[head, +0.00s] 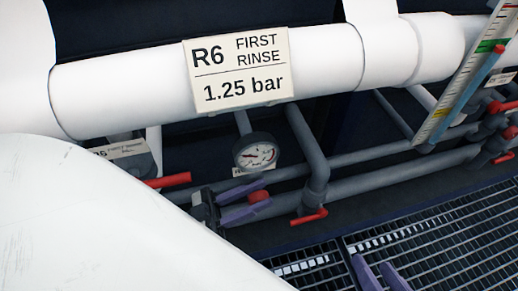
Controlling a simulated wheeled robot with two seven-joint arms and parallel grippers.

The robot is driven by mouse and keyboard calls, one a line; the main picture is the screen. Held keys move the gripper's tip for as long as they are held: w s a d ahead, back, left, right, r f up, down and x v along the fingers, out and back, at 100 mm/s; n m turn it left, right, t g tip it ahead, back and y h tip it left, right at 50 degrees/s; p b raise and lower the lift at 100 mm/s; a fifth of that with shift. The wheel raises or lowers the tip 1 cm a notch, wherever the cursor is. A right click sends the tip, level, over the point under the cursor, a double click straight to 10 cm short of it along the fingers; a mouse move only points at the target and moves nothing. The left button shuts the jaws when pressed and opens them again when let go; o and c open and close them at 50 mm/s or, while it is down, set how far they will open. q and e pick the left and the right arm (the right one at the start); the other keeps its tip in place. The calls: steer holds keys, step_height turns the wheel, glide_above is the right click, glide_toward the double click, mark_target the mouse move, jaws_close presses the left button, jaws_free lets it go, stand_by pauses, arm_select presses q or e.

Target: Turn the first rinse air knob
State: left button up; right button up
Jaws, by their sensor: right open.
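The first rinse air knob is a small red knob (259,197) on the pipework, below and right of a round pressure gauge (256,152). My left gripper (264,195) has one purple finger above the knob and one below it. The knob fills most of the gap, but I cannot tell whether the fingers press on it. My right gripper (382,274) is open and empty at the bottom edge, over the metal grating. A label (238,68) reading R6 FIRST RINSE, 1.25 bar is on the white pipe above. The gauge needle is too small to read surely.
Red lever handles stand at the left (168,181) and below the grey pipe (309,216). More red valves (503,106) and a scaled sight tube (460,85) are at the right. Grating (440,240) covers the lower right. My white arm fills the lower left.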

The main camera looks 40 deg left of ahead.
arm_select(q)
steer(key=shift+w+d+r, duration=0.2)
steer(key=shift+w+d, duration=0.1)
steer(key=shift+w, duration=0.05)
steer(key=shift+c, duration=0.5)
jaws_close()
